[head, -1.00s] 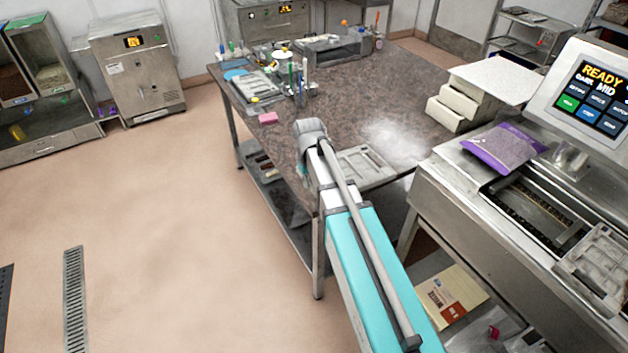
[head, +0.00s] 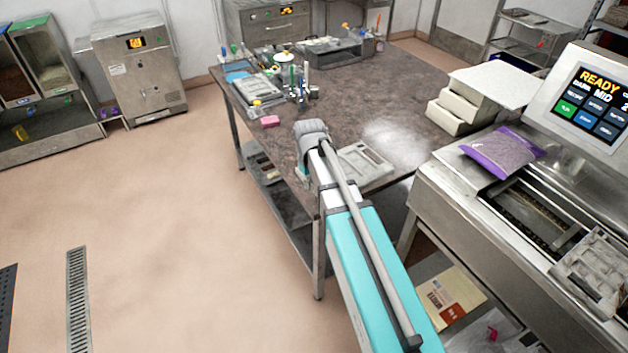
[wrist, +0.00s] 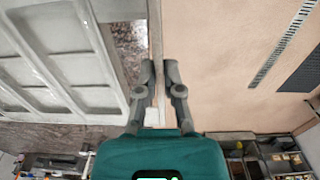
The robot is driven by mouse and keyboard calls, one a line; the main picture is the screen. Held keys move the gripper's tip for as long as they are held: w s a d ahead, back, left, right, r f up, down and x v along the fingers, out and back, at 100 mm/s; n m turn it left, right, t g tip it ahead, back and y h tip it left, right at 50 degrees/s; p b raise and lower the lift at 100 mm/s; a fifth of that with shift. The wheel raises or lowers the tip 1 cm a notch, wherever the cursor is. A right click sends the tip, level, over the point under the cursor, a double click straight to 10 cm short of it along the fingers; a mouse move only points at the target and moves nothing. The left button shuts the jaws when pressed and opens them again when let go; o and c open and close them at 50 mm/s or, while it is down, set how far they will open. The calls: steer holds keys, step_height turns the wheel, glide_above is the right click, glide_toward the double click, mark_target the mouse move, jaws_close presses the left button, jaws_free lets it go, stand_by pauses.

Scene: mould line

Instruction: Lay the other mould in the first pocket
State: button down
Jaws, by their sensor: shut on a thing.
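My gripper (wrist: 160,72) shows in the wrist view with its two fingers close together. In the head view my gripper is at the table's near left edge, mostly hidden behind my arm. A pale grey tray with recessed pockets (head: 367,160) lies on the table just right of my gripper.
The stone-topped table (head: 400,95) has free room behind the tray. A pink block (head: 270,121), tools and cups stand at its far left. A purple bag (head: 503,152) lies on the machine. Open floor is at left.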

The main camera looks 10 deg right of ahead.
steer(key=s+r+n+p, duration=0.4)
steer(key=s+n, duration=0.2)
steer(key=n, duration=0.4)
steer(key=shift+a+r, duration=0.3)
steer(key=shift+a, duration=0.15)
